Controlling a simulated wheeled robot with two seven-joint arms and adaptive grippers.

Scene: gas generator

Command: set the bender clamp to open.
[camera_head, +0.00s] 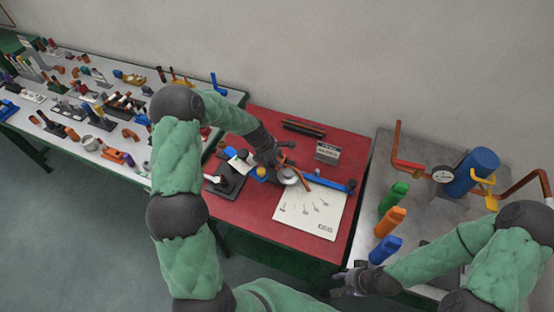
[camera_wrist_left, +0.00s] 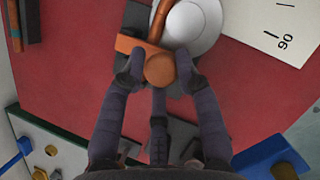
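The bender stands on the red table (camera_head: 235,218). Its pale round disc (camera_head: 288,176) also shows in the left wrist view (camera_wrist_left: 193,25). The orange clamp piece (camera_wrist_left: 160,68) with its rounded end sits at the disc's edge, an orange bar running up from it. My left gripper (camera_head: 279,160) is at the bender. In the left wrist view its dark fingers (camera_wrist_left: 160,73) lie against both sides of the orange rounded end. The gripper hides part of the bender in the head view. My right gripper (camera_head: 348,287) is low at the grey table's front edge; its fingers are unclear.
A white angle sheet (camera_head: 312,210) lies in front of the bender, and a blue bar (camera_head: 332,182) extends right. The grey table holds green, orange and blue upright handles (camera_head: 390,222) and a blue cylinder (camera_head: 470,172). A parts table (camera_head: 60,130) stands left.

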